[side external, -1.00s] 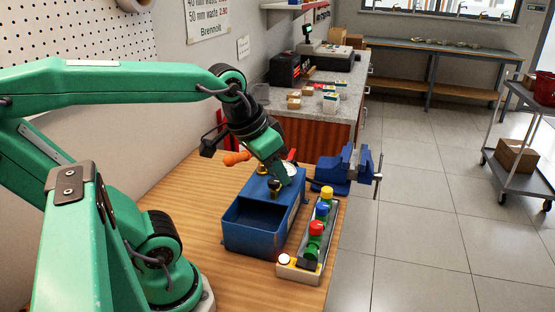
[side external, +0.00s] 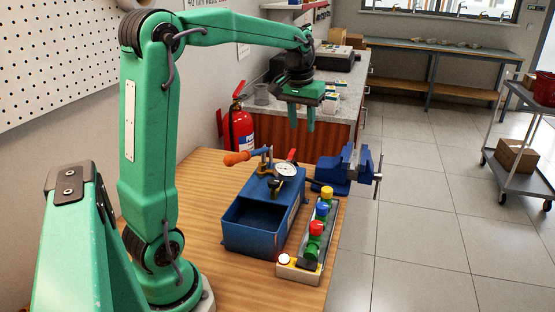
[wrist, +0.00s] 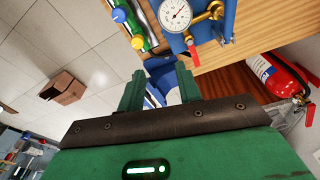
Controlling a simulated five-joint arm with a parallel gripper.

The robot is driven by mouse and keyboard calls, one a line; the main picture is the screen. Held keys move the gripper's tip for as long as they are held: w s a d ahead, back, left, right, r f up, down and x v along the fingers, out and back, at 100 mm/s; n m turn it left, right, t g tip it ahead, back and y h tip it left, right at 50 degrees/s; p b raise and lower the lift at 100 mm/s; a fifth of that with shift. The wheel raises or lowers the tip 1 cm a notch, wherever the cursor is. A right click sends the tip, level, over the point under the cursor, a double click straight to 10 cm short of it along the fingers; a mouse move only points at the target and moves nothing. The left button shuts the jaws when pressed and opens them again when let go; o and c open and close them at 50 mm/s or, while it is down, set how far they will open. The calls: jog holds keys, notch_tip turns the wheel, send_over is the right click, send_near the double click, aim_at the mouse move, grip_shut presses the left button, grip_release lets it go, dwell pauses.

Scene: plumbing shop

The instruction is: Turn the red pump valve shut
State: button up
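The blue pump (side external: 262,218) is a box-like tank on the wooden bench, with a white dial gauge (side external: 285,170) and an orange-gripped handle (side external: 237,158). Its red valve lever (side external: 292,155) stands up tilted behind the gauge. In the wrist view the red valve lever (wrist: 193,53) shows near the brass fitting (wrist: 207,15). My gripper (side external: 302,124) is above and beyond the pump, clear of the lever, fingers pointing down. In the wrist view my gripper (wrist: 158,78) is open, with nothing held between its two fingers.
A tray (side external: 288,273) with red, blue and yellow-topped parts lies right of the pump. A blue vise (side external: 338,172) is at the bench's far right edge. A red fire extinguisher (side external: 238,130) stands by the wall. The front left bench top is clear.

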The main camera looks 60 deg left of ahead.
aim_at(293, 151)
jog(key=w+a+f+n, duration=0.1)
jog(key=a, duration=0.2)
jog(key=w+a+f+g, duration=0.1)
jog(key=a+f, duration=0.1)
jog(key=a, duration=0.2)
jog(key=w+a+f+n, duration=0.1)
jog(key=a+f, duration=0.1)
jog(key=a, duration=0.1)
jog(key=shift+w+a+f+n+h, duration=0.25)
jog(key=shift+w+a+n+h, duration=0.05)
jog(key=shift+w+a, duration=0.1)
jog(key=shift+f, duration=0.1)
jog(key=shift+f, duration=3.85)
grip_shut()
